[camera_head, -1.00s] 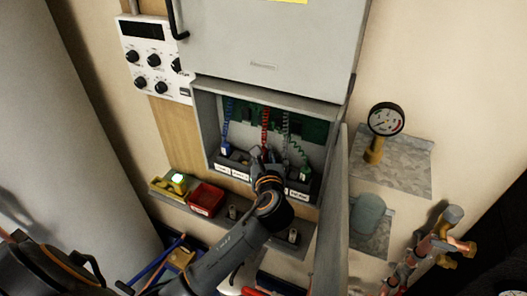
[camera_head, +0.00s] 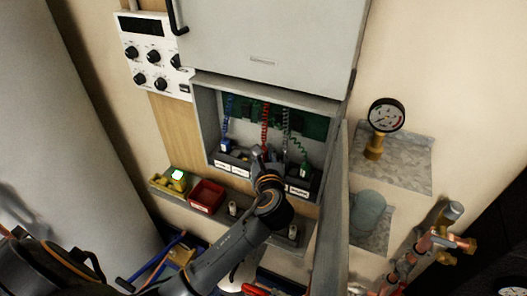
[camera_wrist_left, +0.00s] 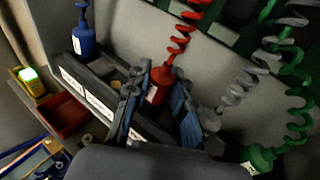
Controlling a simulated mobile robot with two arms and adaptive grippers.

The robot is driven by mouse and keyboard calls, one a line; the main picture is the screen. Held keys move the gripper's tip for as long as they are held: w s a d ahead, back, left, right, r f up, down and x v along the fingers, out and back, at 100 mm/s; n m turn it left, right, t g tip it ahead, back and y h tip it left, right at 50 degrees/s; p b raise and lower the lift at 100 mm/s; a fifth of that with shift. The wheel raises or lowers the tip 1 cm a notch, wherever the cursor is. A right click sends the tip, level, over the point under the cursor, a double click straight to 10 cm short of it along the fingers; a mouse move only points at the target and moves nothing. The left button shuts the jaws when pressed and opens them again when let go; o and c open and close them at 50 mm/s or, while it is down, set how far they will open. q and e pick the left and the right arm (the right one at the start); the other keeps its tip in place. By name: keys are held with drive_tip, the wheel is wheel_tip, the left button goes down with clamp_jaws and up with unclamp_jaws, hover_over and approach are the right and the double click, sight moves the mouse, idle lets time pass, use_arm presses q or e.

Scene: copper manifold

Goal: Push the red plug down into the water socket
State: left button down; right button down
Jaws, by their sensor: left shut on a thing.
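My left gripper (camera_head: 262,160) reaches into the open grey cabinet box, in front of the socket row. In the left wrist view its fingers (camera_wrist_left: 158,100) are closed on the red plug (camera_wrist_left: 158,82), which hangs from a red coiled cord (camera_wrist_left: 181,40). The dark socket row (camera_wrist_left: 110,85) has white labels; it also shows in the head view (camera_head: 232,160). I cannot read which label marks the water socket. The fingers hide the plug's lower end, so I cannot tell how deep it sits. My right gripper is not in view.
A blue plug (camera_wrist_left: 83,40) stands at the row's left end. A grey plug (camera_wrist_left: 210,120) and a green plug (camera_wrist_left: 258,158) are to the right. The open cabinet door (camera_head: 333,215) bounds the right side. A red bin (camera_head: 206,197) sits on the ledge below.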

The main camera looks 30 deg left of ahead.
use_arm(q)
drive_tip(key=shift+f, duration=0.55)
drive_tip(key=c, duration=1.1)
unclamp_jaws()
drive_tip(key=shift+o, duration=0.2)
drive_tip(key=v, duration=1.2)
